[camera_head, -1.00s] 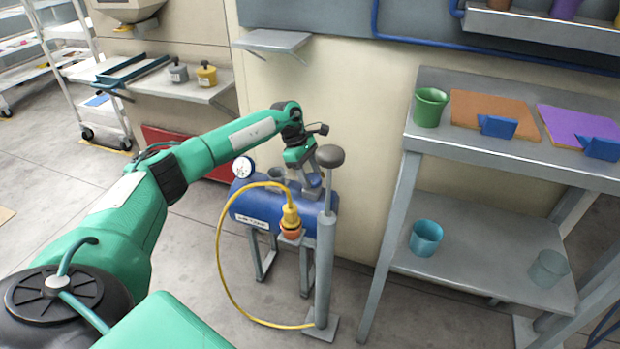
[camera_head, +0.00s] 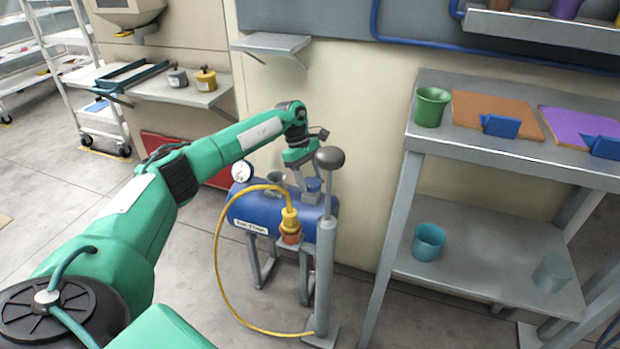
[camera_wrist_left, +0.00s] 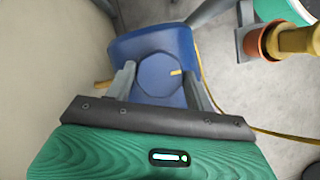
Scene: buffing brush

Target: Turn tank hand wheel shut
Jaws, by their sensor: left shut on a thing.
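The blue tank (camera_head: 262,212) lies on a metal stand in the middle of the head view, with a dial gauge (camera_head: 241,172) at its left end. Its hand wheel (camera_wrist_left: 158,76) shows in the left wrist view as a blue octagon with a yellow mark on its right side. My left gripper (camera_head: 304,176) reaches down over the tank top. In the wrist view its two grey fingers (camera_wrist_left: 161,80) stand on either side of the wheel, shut on it. My right gripper is out of view.
A grey post with a round knob (camera_head: 329,158) stands just right of my gripper. A yellow hose (camera_head: 219,255) loops from an orange-and-yellow fitting (camera_head: 290,222) in front of the tank. A metal shelf table (camera_head: 480,265) stands right. The wall is close behind.

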